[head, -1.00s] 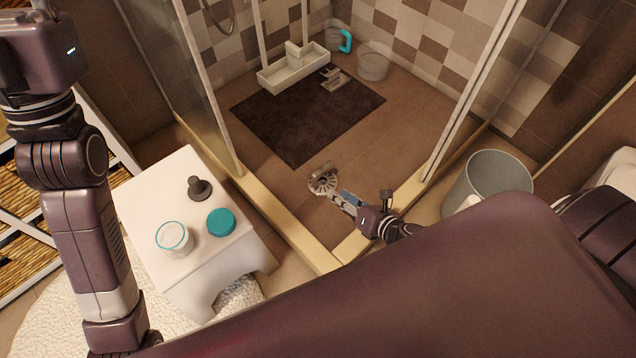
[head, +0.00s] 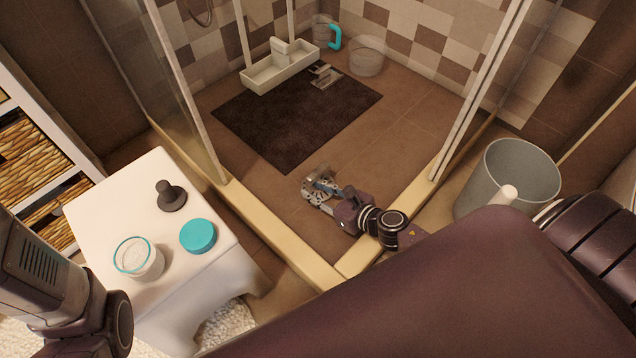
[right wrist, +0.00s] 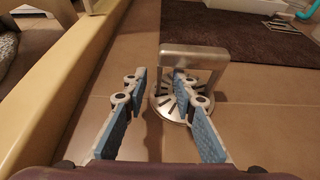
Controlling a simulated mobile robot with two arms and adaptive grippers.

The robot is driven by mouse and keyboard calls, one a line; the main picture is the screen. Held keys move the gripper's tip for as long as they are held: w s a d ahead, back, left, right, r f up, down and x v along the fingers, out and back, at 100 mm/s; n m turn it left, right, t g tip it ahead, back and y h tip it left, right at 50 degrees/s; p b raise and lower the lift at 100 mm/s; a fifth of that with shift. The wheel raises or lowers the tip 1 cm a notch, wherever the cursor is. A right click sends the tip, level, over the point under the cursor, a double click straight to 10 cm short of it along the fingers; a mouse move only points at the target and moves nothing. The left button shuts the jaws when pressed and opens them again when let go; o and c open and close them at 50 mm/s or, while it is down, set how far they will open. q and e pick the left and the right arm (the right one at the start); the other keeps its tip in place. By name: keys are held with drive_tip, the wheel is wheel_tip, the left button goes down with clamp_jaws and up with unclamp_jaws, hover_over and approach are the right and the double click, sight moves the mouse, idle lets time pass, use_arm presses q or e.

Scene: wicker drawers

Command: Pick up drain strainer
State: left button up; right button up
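The drain strainer is a metal slotted disc with an arched handle, lying on the brown shower floor. In the head view the drain strainer (head: 306,187) is partly hidden by my right gripper (head: 322,190). In the right wrist view the strainer (right wrist: 168,107) lies ahead, with its handle standing up. My right gripper (right wrist: 160,82) is open, its blue-padded fingers apart. The right finger overlaps the handle in the picture, and the handle's left leg shows between the fingers. I cannot tell whether they touch. My left gripper is out of view; only my left arm shows.
A raised beige sill (head: 275,230) and glass panels edge the shower. A dark mat (head: 290,125), a white caddy (head: 285,72) and a clear container (head: 367,58) are farther back. A white stool (head: 135,205) stands left, a grey bucket (head: 515,180) right.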

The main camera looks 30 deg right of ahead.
sight(309, 188)
drive_tip(key=shift+b+x, duration=0.3)
drive_tip(key=shift+x, duration=1.25)
drive_tip(key=shift+f, duration=0.1)
drive_tip(key=shift+s, duration=0.1)
clamp_jaws()
drive_tip(key=shift+a, duration=0.1)
